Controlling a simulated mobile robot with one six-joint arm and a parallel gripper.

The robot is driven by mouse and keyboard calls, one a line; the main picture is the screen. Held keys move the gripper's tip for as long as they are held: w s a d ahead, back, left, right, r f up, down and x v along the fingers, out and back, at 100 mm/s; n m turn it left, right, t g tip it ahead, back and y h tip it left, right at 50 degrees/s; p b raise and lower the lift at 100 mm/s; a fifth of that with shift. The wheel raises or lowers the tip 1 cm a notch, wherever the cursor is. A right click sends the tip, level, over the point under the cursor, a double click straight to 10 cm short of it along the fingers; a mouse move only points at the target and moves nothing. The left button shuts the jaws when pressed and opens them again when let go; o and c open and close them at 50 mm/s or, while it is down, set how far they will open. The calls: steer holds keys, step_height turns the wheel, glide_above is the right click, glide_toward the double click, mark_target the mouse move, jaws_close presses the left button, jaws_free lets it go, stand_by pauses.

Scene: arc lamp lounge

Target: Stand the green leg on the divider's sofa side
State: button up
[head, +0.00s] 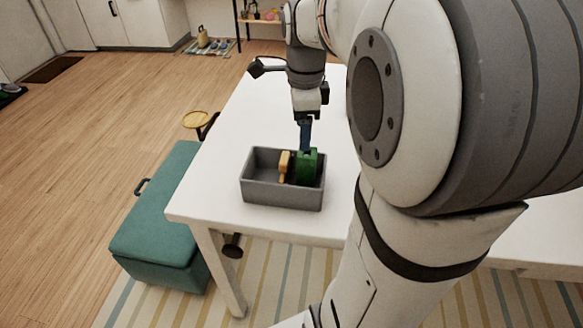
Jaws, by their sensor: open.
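A green block-like piece (307,168), which looks like the green leg, stands at the right inside a grey open bin (282,194) on the white table. A small orange-yellow piece (285,166) is in the bin just left of it. My gripper (305,148) points down from above, its dark blue fingers at the top of the green piece. It is open; I cannot tell whether the fingers straddle or touch the green piece. The bin's floor is partly hidden by its front wall, and I cannot make out a divider.
The white table (234,128) is clear left of the bin. A dark lamp-like head (256,68) shows near the far table edge. My arm hides the right side.

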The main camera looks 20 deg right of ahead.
steer(key=s+a+f+n+t, duration=0.1)
steer(key=s+a+f+n, duration=0.2)
steer(key=n, duration=0.8)
steer(key=s+a+f+n+t, duration=0.1)
steer(key=s+a+f+n, duration=0.2)
steer(key=s+a+n, duration=0.4)
steer(key=shift+s+n+t, duration=0.3)
steer(key=shift+s+n, duration=0.45)
steer(key=shift+n, duration=1.35)
steer(key=shift+a, duration=0.1)
